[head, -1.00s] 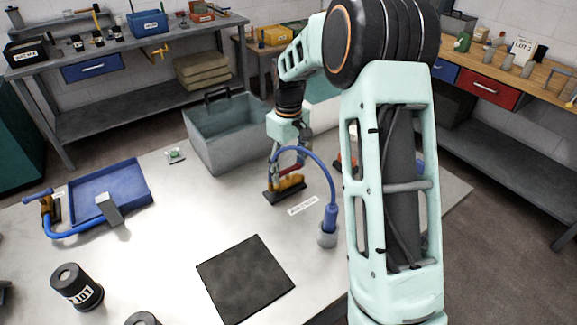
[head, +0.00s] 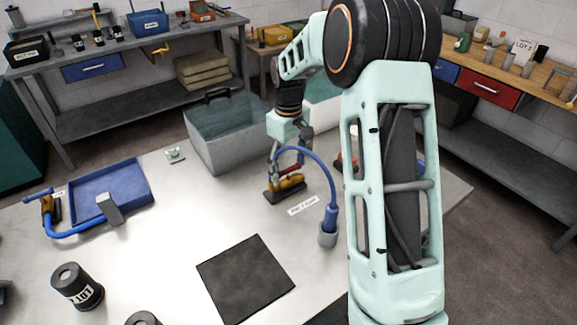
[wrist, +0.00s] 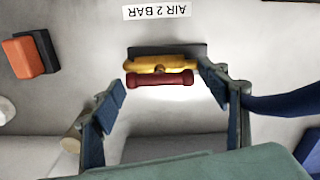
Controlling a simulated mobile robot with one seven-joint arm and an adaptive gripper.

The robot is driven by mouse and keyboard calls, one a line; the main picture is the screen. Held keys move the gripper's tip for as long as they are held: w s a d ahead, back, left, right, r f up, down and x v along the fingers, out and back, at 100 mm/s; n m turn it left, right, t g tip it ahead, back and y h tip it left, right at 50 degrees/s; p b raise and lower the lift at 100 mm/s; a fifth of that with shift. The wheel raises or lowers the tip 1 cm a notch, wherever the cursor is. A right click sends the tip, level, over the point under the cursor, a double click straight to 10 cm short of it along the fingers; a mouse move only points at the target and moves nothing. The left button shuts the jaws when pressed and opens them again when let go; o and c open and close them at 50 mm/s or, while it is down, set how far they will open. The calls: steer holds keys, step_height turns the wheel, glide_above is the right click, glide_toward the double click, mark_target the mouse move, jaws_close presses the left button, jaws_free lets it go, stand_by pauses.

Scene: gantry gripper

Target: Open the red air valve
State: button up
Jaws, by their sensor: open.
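The air valve has a yellow body (head: 291,184) on a dark base on the table, and the red handle (head: 290,170) lies across it. In the wrist view the red handle (wrist: 160,79) runs left to right in front of the yellow body (wrist: 150,63). My gripper (wrist: 160,93) is open, with one blue-grey finger off each end of the handle. Neither finger is seen pressing on it, and the height gap is hard to judge. In the head view my gripper (head: 290,155) is just above the valve, partly hiding it.
A blue hose (head: 318,170) arches close by the valve on the right. A grey bin (head: 225,140) stands behind left. An "AIR 2 BAR" label (wrist: 157,11) lies beside the valve. An orange and black block (wrist: 28,55) is to the left in the wrist view. A black mat (head: 245,278) lies nearer.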

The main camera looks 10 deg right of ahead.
mark_target(289, 168)
step_height(289, 168, up, 12)
stand_by(0.4)
